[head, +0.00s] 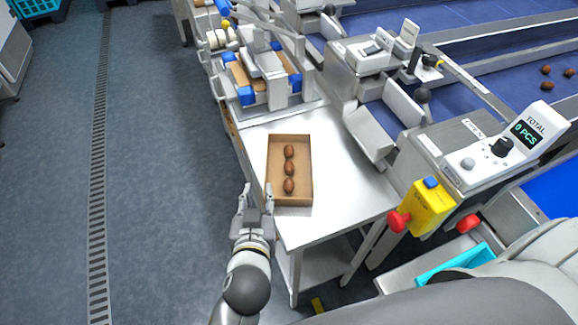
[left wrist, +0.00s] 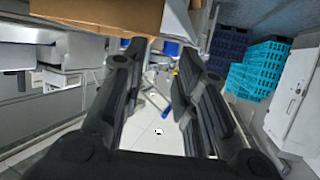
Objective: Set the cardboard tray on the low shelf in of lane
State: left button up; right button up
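The brown cardboard tray (head: 304,165) lies flat on the metal table, near its left edge, with three brown dates (head: 289,168) in a row inside. My left gripper (head: 257,190) is beside the tray's near left corner, at the table's left edge. Its fingers are apart. In the left wrist view the open fingers (left wrist: 162,60) have nothing between them, and a cardboard side of the tray (left wrist: 110,12) shows above them. A low metal shelf (head: 322,262) shows under the table, partly hidden by the tabletop. My right gripper is not in view.
The metal tabletop (head: 345,165) is clear right of the tray. A chute (head: 368,135), a yellow box with red buttons (head: 432,205) and a count display (head: 526,132) stand at the right. Blue-clad machinery (head: 262,75) is behind. The floor (head: 165,180) at left is free.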

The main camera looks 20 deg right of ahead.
aim_at(266, 170)
pick_arm(q)
jog(key=shift+h, duration=0.3)
jog(key=x, duration=0.3)
jog(key=d+x, duration=0.1)
jog(key=shift+w+d+r+p, duration=0.1)
jog(key=shift+w+r+p, duration=0.15)
jog(key=shift+p, duration=0.1)
jog(key=shift+w+d+f, duration=0.2)
jog(key=shift+w+f, duration=0.1)
jog(key=shift+w, duration=0.2)
jog(key=shift+w+d, duration=0.1)
jog(key=shift+w, duration=0.3)
jog(key=p+x, duration=0.1)
jog(key=x, duration=0.2)
jog(key=shift+w, duration=0.15)
jog(key=shift+w+d+f, duration=0.1)
jog(key=shift+w+f, duration=0.15)
jog(key=shift+w, duration=0.25)
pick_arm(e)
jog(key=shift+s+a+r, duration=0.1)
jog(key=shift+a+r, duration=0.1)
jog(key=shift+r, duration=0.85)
pick_arm(q)
grip_shut()
